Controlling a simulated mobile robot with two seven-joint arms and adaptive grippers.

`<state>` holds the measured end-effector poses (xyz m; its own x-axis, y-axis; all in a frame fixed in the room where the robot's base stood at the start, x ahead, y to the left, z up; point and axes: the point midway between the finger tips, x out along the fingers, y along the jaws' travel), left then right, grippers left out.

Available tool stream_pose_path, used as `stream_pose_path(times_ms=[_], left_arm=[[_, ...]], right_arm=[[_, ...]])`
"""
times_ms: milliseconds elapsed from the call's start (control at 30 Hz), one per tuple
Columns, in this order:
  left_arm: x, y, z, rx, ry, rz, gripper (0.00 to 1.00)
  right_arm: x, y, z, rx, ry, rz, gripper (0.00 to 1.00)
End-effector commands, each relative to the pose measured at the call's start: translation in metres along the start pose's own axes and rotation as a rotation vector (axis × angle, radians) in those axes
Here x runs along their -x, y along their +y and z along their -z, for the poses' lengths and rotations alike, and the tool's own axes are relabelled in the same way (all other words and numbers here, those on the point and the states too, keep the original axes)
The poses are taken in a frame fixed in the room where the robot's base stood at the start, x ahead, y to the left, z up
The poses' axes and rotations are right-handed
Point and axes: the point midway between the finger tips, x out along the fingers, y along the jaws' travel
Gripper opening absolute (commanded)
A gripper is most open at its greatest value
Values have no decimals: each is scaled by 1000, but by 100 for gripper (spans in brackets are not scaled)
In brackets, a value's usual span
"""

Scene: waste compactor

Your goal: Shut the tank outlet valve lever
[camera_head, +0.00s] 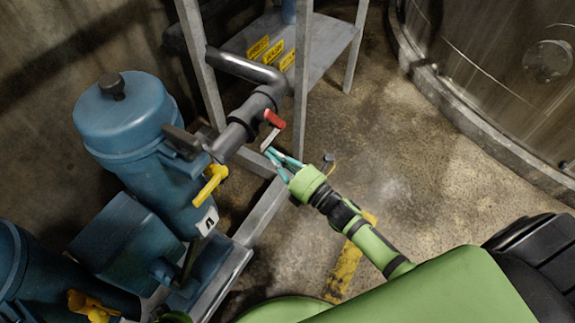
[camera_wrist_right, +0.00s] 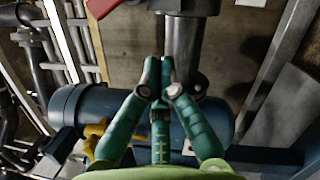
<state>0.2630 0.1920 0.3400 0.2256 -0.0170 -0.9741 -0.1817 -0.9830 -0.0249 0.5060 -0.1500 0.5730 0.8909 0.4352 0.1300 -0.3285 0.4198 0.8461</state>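A red-handled valve lever (camera_head: 273,119) sits on a dark grey pipe fitting (camera_head: 240,130). Its metal arm slants down from the red end toward my fingertips. My right gripper (camera_head: 276,156) is just below and beside it, with its teal fingers drawn together. I see nothing held between them. In the right wrist view, the fingertips (camera_wrist_right: 160,76) meet in front of a grey pipe (camera_wrist_right: 183,45). The red handle (camera_wrist_right: 103,6) is cut off at the top left, apart from the fingers. Contact with the lever's metal arm cannot be told. My left gripper is not in view.
Blue filter housings (camera_head: 125,115) with a yellow lever (camera_head: 211,184) stand left of the pipe. Grey frame posts (camera_head: 303,75) rise behind the valve. A large metal tank (camera_head: 490,60) stands at the upper right. The concrete floor (camera_head: 370,130) between is mostly clear.

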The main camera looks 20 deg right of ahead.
Motion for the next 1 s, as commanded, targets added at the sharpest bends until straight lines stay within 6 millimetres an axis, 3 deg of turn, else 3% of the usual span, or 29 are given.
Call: stream_pose_path(times_ms=[167, 300, 433, 1000], left_arm=[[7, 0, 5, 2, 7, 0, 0], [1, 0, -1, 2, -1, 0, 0], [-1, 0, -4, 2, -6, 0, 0], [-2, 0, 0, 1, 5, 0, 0]], right_arm=[[-36, 0, -3, 2, 0, 0, 0], [-38, 0, -25, 3, 1, 1, 0], [-40, 0, -35, 0, 2, 2, 0], [-41, 1, -40, -14, 1, 5, 0]])
